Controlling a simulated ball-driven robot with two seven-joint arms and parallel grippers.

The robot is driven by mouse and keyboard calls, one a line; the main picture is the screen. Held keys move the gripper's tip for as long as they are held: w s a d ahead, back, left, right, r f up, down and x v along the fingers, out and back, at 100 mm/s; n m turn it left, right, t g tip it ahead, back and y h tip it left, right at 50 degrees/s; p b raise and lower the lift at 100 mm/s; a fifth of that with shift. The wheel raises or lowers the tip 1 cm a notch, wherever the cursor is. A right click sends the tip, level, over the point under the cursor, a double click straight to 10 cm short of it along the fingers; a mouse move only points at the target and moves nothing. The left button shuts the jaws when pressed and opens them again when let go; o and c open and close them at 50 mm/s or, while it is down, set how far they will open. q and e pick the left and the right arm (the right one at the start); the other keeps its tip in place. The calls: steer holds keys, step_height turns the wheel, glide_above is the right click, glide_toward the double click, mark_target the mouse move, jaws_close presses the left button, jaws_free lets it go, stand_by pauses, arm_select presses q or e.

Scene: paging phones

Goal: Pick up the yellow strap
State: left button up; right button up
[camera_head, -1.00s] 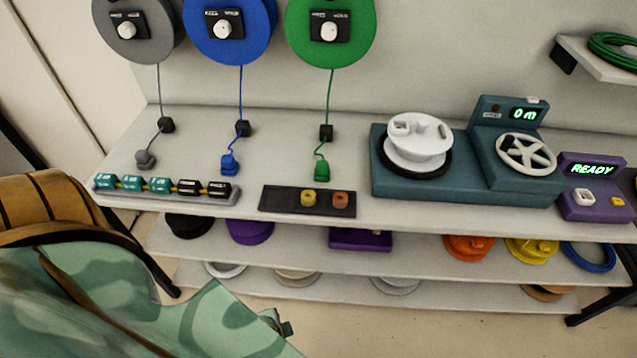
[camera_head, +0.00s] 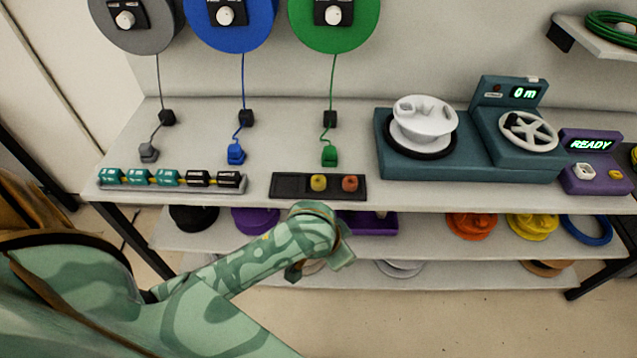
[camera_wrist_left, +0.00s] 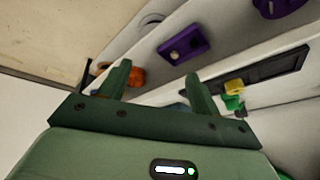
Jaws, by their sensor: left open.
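A small yellow roll (camera_head: 319,182), which looks like the yellow strap, sits in a black tray (camera_head: 290,185) near the bench's front edge. A reddish-orange roll (camera_head: 350,183) is to its right. In the left wrist view the yellow roll (camera_wrist_left: 234,87) shows right of my fingers by the tray (camera_wrist_left: 275,66). My left gripper (camera_wrist_left: 157,80) is open and empty, its two green fingers apart. In the head view my left gripper (camera_head: 340,258) is below and in front of the bench edge, apart from the roll; its fingers are hard to make out. My right gripper is not in view.
The bench front edge (camera_head: 420,198) lies between my left gripper and the tray. Lower shelves hold spools and a purple box (camera_head: 372,222). A row of teal and black blocks (camera_head: 170,178) stands left of the tray, a teal winding machine (camera_head: 470,150) right.

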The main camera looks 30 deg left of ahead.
arm_select(q)
steer(key=w+n+g, duration=0.1)
steer(key=w+n, duration=0.1)
steer(key=w, duration=0.3)
step_height(320, 180, up, 11)
steer(key=n+g, duration=0.4)
steer(key=n, duration=0.8)
glide_above(318, 180)
steer(key=shift+y, duration=0.3)
steer(key=f+b, duration=0.2)
steer(key=f, duration=0.1)
steer(key=f+b, duration=0.2)
steer(key=f, duration=0.1)
steer(key=f+b, duration=0.2)
steer(key=f, duration=0.1)
steer(key=shift+w+d+f, duration=0.15)
steer(key=shift+w+f, duration=0.05)
steer(key=shift+w, duration=0.05)
steer(key=f+b, duration=0.4)
steer(key=f, duration=0.1)
steer(key=shift+s+a+f, duration=0.2)
steer(key=shift+f, duration=0.1)
steer(key=shift+r, duration=0.25)
steer(key=c, duration=1.1)
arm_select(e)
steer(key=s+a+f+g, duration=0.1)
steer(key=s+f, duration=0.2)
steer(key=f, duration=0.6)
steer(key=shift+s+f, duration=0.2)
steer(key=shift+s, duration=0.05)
